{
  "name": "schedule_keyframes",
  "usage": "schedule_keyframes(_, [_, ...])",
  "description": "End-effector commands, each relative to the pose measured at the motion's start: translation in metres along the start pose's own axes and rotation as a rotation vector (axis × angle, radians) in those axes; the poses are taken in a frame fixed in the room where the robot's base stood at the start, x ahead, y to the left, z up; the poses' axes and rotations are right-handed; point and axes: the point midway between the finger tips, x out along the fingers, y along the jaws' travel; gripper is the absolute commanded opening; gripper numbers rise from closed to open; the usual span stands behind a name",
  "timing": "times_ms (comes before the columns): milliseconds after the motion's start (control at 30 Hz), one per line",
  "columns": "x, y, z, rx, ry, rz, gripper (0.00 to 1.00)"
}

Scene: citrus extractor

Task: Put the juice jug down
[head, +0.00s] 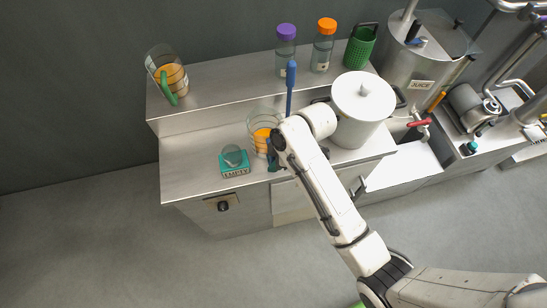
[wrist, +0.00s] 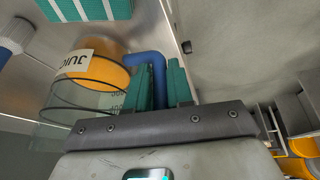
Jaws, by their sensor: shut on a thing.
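The juice jug (head: 261,136) is a clear vessel with orange juice in it, over the front of the steel counter (head: 195,187). In the wrist view the jug (wrist: 95,72) carries a label reading "JUIC" and has a blue handle (wrist: 148,62). My gripper (head: 272,160) is at the jug's near right side. In the wrist view its green fingers (wrist: 160,85) are shut on the blue handle. My arm hides part of the jug in the head view. I cannot tell whether its base touches the counter.
A teal block marked "EMPTY" (head: 235,170) with a clear glass stands just left of the jug. A large white pot (head: 361,105) stands to the right. A green-handled jug (head: 167,76) and bottles (head: 285,55) stand on the raised back shelf. The counter's left end is clear.

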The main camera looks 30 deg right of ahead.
Motion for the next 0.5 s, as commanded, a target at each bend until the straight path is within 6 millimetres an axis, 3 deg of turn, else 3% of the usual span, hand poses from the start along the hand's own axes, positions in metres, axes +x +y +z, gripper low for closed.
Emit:
schedule_keyframes(167, [-0.024,0.002,-0.011,-0.005,0.004,0.007,0.00])
schedule_keyframes(500, [-0.102,-0.034,0.010,0.001,0.003,0.004,0.00])
